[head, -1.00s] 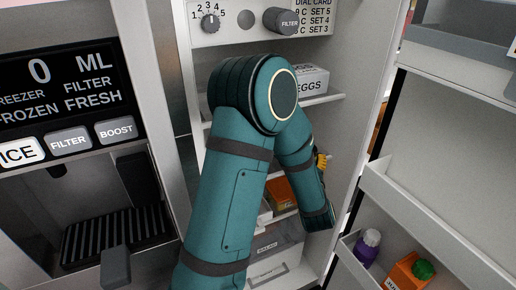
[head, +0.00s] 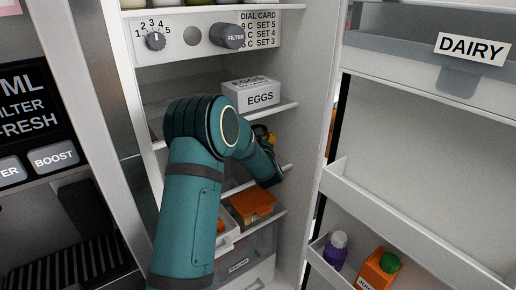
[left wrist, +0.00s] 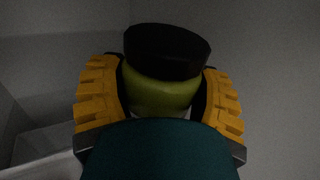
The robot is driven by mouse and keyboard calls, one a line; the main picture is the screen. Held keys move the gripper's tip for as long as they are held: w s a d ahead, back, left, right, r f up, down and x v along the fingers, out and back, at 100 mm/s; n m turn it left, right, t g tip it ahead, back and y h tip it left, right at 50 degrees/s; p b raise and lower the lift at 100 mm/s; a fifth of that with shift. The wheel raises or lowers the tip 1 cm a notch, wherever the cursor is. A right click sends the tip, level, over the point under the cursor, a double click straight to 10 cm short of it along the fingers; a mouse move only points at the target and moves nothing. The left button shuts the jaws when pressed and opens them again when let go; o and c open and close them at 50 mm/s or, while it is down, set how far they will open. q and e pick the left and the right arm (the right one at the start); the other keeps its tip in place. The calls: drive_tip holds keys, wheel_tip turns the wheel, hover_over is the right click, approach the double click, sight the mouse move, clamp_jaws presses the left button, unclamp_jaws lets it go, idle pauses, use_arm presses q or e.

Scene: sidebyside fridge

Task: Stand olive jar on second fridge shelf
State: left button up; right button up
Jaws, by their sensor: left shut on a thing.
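The olive jar (left wrist: 160,92) has a black lid and a green body and shows in the left wrist view. It looks upright or slightly tilted. My left gripper (left wrist: 160,100) is shut on it, with a yellow pad on each side. In the head view the left gripper (head: 264,136) is inside the fridge, just below the egg shelf (head: 283,110); my own arm hides most of it, and the jar cannot be made out there. My right gripper is not in view.
An egg box (head: 251,96) stands on the shelf above the gripper. An orange-lidded container (head: 251,207) sits lower, over a drawer (head: 245,262). The open door (head: 410,150) at right holds a purple bottle (head: 335,250) and an orange carton (head: 378,270).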

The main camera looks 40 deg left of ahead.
use_arm(q)
drive_tip(key=shift+w+a+r, duration=0.1)
drive_tip(key=shift+w+a, duration=0.1)
drive_tip(key=shift+a, duration=0.05)
wheel_tip(320, 180, down, 4)
drive_tip(key=shift+w+r+b, duration=0.1)
drive_tip(key=shift+r+b, duration=0.05)
drive_tip(key=shift+b, duration=0.4)
drive_tip(key=shift+r, duration=0.1)
drive_tip(key=o, duration=1.3)
drive_tip(key=shift+f, duration=0.2)
